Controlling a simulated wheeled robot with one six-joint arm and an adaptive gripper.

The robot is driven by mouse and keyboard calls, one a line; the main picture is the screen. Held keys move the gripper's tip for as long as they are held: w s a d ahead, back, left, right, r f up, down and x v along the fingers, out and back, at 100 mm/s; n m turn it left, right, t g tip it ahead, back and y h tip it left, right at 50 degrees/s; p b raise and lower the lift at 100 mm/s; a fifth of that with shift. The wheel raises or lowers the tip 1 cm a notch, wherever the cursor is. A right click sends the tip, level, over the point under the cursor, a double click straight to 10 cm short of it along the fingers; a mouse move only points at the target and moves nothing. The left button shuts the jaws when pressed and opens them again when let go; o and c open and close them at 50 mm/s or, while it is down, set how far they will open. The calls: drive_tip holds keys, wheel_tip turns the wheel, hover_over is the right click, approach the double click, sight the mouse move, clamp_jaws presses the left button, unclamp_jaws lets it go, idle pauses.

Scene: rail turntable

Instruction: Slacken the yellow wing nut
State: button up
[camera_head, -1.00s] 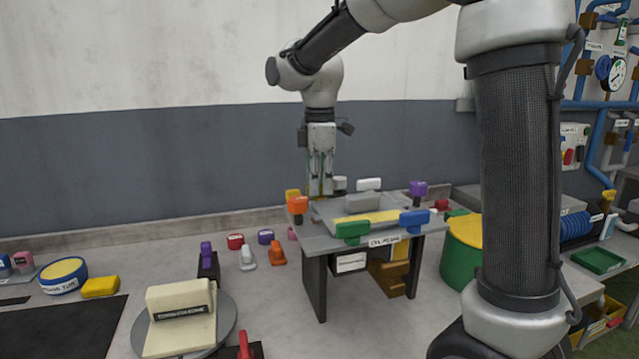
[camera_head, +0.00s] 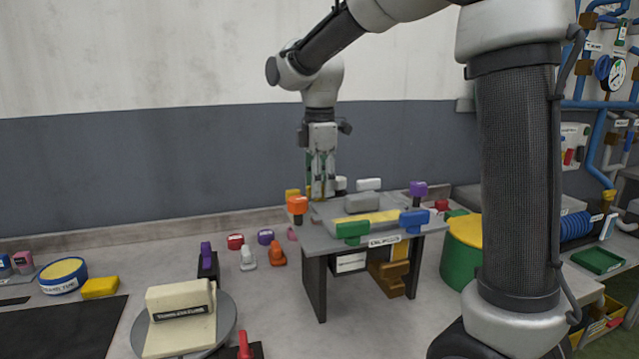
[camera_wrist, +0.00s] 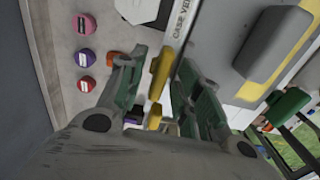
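The yellow wing nut (camera_wrist: 161,73) shows in the wrist view as an elongated yellow bar beside the edge of the grey raised table (camera_wrist: 198,25). My gripper (camera_wrist: 156,72) is open, with one green-grey finger on each side of the bar. A gap seems to remain on each side, and I cannot tell if either finger touches it. In the head view my gripper (camera_head: 322,194) points straight down at the far side of the raised table (camera_head: 313,241). A yellow piece (camera_head: 292,193) there is partly hidden behind an orange knob (camera_head: 297,205).
The raised table carries a grey block (camera_head: 362,202), a green clamp piece (camera_head: 352,230), a blue one (camera_head: 414,218) and a purple knob (camera_head: 418,188). Several small coloured pieces stand left of it. A cream block on a turntable (camera_head: 229,322) is at front left.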

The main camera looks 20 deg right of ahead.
wheel_tip(320, 180, up, 12)
idle(0.6)
idle(0.4)
